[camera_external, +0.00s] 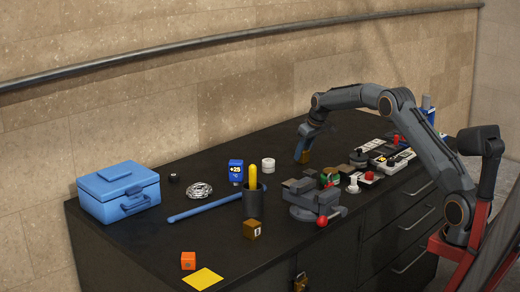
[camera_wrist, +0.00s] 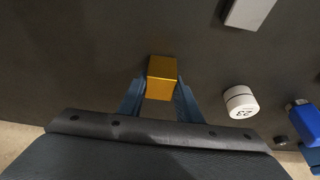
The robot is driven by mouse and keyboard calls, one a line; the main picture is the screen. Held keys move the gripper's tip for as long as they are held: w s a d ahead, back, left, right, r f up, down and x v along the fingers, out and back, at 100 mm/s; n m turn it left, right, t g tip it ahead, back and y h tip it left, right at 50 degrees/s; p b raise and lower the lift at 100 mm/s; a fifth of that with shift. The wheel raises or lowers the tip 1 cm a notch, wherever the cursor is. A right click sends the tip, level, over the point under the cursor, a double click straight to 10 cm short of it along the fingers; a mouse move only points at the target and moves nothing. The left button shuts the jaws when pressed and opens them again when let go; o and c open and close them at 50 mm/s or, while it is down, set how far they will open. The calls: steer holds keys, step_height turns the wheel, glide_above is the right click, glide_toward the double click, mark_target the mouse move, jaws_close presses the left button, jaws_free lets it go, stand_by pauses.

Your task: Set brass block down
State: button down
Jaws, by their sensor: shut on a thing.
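A brass block (camera_wrist: 161,78) is between the two blue fingers of my gripper (camera_wrist: 160,98) in the wrist view, and the gripper is shut on it. In the external view my gripper (camera_external: 304,147) points down over the back part of the dark cabinet top (camera_external: 340,128). The brass block (camera_external: 305,157) shows small at the fingertips there. I cannot tell whether its underside touches the top. A yellow square (camera_external: 203,279) lies flat at the front left edge.
A white cylinder (camera_external: 268,165), a blue labelled block (camera_external: 235,171) and a dark cup (camera_external: 254,204) stand left of my gripper. A vise (camera_external: 312,198) and several switch boxes (camera_external: 393,158) lie nearer and right. A brown block (camera_external: 252,229), orange cube (camera_external: 188,260) and blue toolbox (camera_external: 118,192) are further left.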

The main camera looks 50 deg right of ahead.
steer(key=shift+f, duration=0.1)
steer(key=c, duration=1.3)
jaws_free()
steer(key=shift+r, duration=0.2)
steer(key=b+v, duration=0.1)
steer(key=v, duration=1.1)
steer(key=shift+b, duration=0.4)
steer(key=shift+f, duration=0.1)
steer(key=shift+s, duration=0.1)
